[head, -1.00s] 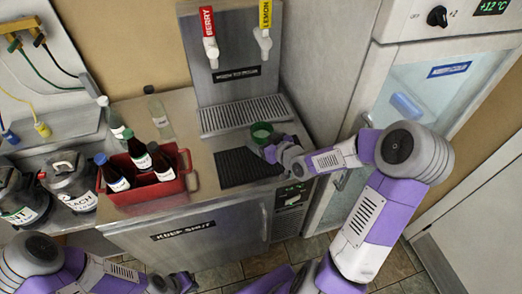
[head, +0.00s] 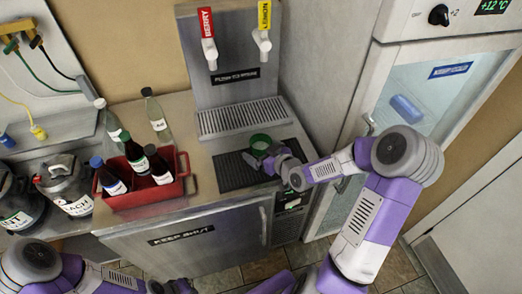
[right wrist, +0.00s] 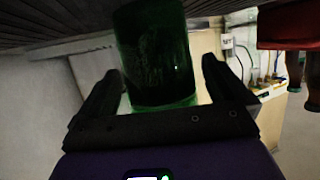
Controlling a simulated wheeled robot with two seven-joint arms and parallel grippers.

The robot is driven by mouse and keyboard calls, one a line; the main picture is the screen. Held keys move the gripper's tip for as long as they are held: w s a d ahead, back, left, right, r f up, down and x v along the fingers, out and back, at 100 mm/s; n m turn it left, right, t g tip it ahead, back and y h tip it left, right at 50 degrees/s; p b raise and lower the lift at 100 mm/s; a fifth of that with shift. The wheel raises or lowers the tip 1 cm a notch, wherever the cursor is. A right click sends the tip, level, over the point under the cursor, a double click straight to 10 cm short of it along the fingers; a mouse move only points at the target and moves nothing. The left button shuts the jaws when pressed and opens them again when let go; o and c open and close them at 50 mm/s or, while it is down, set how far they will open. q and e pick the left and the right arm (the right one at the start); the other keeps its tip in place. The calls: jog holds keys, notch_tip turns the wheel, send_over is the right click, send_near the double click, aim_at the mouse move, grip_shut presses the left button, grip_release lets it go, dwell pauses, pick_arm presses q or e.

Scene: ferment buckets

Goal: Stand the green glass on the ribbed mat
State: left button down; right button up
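The green glass (head: 260,141) stands upright at the back right part of the dark ribbed mat (head: 232,174) on the steel counter. My right gripper (head: 268,158) is beside it, low over the mat. In the right wrist view the green glass (right wrist: 155,55) is between the two fingers of my right gripper (right wrist: 160,75). The fingers are apart, with a gap showing between them and the glass. The glass's far end meets the dark ribbed surface at the top of that view. My left arm shows at the lower left of the head view; its fingertips are not visible.
A red crate (head: 150,196) with several bottles stands left of the mat. A clear bottle (head: 157,120) stands behind it. The dispenser with berry (head: 207,38) and lemon (head: 263,35) taps and a drip grille (head: 243,118) is behind the mat.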

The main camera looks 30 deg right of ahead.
jog(key=shift+r, duration=0.15)
jog(key=shift+s+d+r+p, duration=0.1)
jog(key=shift+s+r+p, duration=0.05)
jog(key=shift+s+p, duration=0.2)
jog(key=p+v, duration=1.1)
jog(key=p, duration=0.2)
jog(key=shift+s+p, duration=0.15)
jog(key=shift+p, duration=0.25)
